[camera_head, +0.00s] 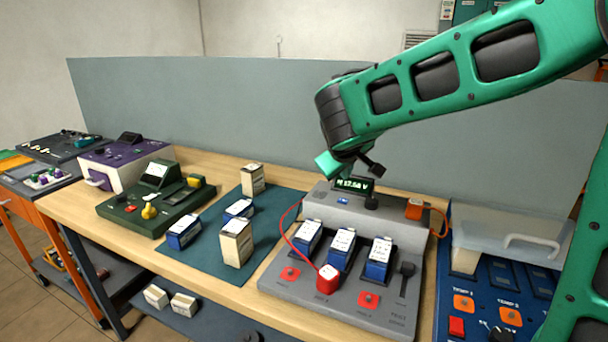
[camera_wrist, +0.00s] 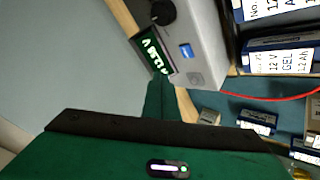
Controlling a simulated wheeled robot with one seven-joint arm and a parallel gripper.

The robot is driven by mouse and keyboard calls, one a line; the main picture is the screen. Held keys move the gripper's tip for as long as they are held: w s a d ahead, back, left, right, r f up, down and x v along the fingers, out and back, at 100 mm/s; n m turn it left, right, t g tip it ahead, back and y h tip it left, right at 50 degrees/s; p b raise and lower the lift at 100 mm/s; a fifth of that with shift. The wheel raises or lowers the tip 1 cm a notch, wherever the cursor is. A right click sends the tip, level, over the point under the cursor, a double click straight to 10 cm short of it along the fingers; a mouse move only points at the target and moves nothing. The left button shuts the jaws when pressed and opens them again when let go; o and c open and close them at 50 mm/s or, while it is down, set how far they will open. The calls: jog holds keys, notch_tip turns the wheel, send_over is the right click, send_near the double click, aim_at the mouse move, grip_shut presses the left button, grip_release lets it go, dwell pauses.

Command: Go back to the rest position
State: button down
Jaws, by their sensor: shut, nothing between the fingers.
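My green arm reaches in from the right in the head view, bent down at the wrist above the back of the grey test station (camera_head: 340,302). My gripper (camera_wrist: 160,90) shows in the wrist view as a narrow green tip, shut and empty, in front of the station's lit display (camera_wrist: 155,54). The display also shows in the head view (camera_head: 352,184), just below my wrist. The fingertips are hard to make out in the head view. No rest position is marked in either view.
Several blue batteries (camera_head: 340,250) stand in the station. A red plug (camera_head: 327,279) on a red cable sits at its front. Boxes and batteries lie on the teal mat (camera_head: 205,262). A clear-lidded case (camera_head: 512,240) stands right. A grey-blue panel (camera_head: 220,110) runs behind.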

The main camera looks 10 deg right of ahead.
jog(key=s+d+f+m+g+y, duration=0.1)
jog(key=s+d, duration=0.3)
jog(key=s, duration=0.5)
jog(key=s+d+f+m+g+y, duration=0.1)
jog(key=s+d+f+m+g, duration=0.2)
jog(key=s, duration=0.7)
jog(key=s+d+f+m+g, duration=0.2)
jog(key=s+d, duration=0.4)
jog(key=s, duration=0.3)
jog(key=shift+s+d+f+m+y, duration=0.1)
jog(key=shift+s+f+m+y, duration=0.1)
jog(key=shift+f+m, duration=0.25)
jog(key=shift+s+d+f+m+y, duration=0.1)
jog(key=shift+f+m+y, duration=0.15)
jog(key=shift+f, duration=0.3)
jog(key=s+d+m+g, duration=0.1)
jog(key=s, duration=0.2)
jog(key=s+d+m, duration=0.1)
jog(key=s+d, duration=0.1)
jog(key=s, duration=0.1)
jog(key=s+d+m+g, duration=0.1)
jog(key=s, duration=0.3)
jog(key=shift+d+f+m+g+y, duration=0.25)
jog(key=shift+f+m+g+y, duration=0.05)
jog(key=shift+f+y, duration=0.1)
